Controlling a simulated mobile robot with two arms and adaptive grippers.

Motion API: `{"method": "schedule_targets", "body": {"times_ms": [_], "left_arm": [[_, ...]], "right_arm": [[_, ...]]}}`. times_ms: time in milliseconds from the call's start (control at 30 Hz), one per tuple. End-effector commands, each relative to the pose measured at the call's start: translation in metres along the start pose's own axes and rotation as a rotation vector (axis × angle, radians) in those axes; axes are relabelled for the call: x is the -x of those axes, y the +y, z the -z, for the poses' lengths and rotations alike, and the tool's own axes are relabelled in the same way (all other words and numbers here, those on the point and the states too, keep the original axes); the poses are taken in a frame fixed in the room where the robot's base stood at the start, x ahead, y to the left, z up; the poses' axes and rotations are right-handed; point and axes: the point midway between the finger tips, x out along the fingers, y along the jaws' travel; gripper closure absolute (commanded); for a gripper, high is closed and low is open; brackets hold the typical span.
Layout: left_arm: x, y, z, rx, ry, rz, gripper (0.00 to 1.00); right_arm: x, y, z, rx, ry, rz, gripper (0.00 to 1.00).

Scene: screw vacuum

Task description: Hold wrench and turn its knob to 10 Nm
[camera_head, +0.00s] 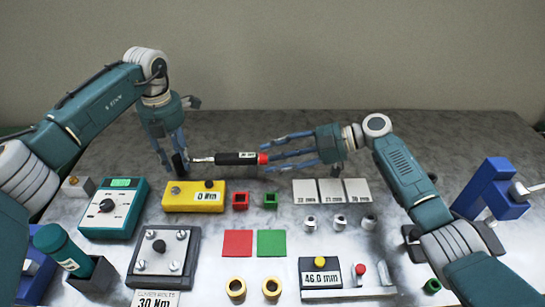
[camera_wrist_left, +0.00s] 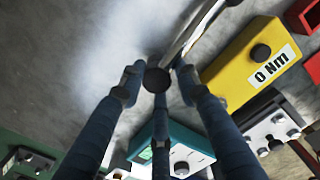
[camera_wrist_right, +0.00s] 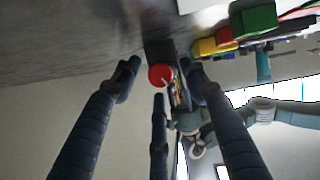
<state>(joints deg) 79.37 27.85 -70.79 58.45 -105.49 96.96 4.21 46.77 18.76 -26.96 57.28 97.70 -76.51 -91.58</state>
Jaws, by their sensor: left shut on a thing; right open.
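The wrench (camera_head: 236,158) hangs level above the table, with a silver shaft, a black handle with a small white label, and a red knob (camera_head: 263,158) at its right end. My left gripper (camera_head: 181,163) is shut on the shaft's left end. In the left wrist view the silver shaft (camera_wrist_left: 200,25) runs up from between my left fingers (camera_wrist_left: 157,80). My right gripper (camera_head: 274,155) is open, its fingertips spread about the knob end. In the right wrist view the red knob (camera_wrist_right: 160,76) lies between my right fingers (camera_wrist_right: 162,80); contact cannot be told. The label is too small to read surely.
Below the wrench stand a yellow box (camera_head: 193,197) reading 0 Nm, a red holder (camera_head: 240,200) and a green holder (camera_head: 270,200). The table's back strip is clear.

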Motion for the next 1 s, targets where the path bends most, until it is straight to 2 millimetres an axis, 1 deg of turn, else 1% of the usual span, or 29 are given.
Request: {"method": "schedule_targets", "body": {"times_ms": [133, 367, 400, 467, 600, 767, 1000], "left_arm": [[0.0016, 0.0027, -0.0009, 0.009, -0.005, -0.003, 1.00], [0.0016, 0.0027, -0.0009, 0.010, -0.005, -0.003, 1.00], [0.0016, 0.0027, -0.0009, 0.010, -0.005, -0.003, 1.00], [0.0016, 0.0027, -0.0010, 0.010, -0.005, -0.003, 1.00], [0.0016, 0.0027, -0.0009, 0.010, -0.005, -0.003, 1.00], [0.0017, 0.0028, -0.0009, 0.010, -0.005, -0.003, 1.00], [0.0017, 0.0029, -0.0008, 0.010, -0.005, -0.003, 1.00]], "right_arm": [[-0.0073, 0.0001, 0.0001, 0.001, -0.001, 0.000, 0.56], [-0.0081, 0.0001, -0.0001, 0.001, -0.001, 0.000, 0.56], [-0.0081, 0.0001, -0.0001, 0.001, -0.001, 0.000, 0.58], [-0.0080, 0.0001, -0.0001, 0.000, -0.001, 0.000, 0.70], [-0.0080, -0.0003, -0.0008, 0.000, -0.002, 0.000, 0.98], [-0.0081, -0.0005, -0.0021, -0.016, -0.004, 0.007, 0.99], [-0.0086, 0.0004, -0.0040, -0.187, -0.007, 0.077, 0.99]]}}
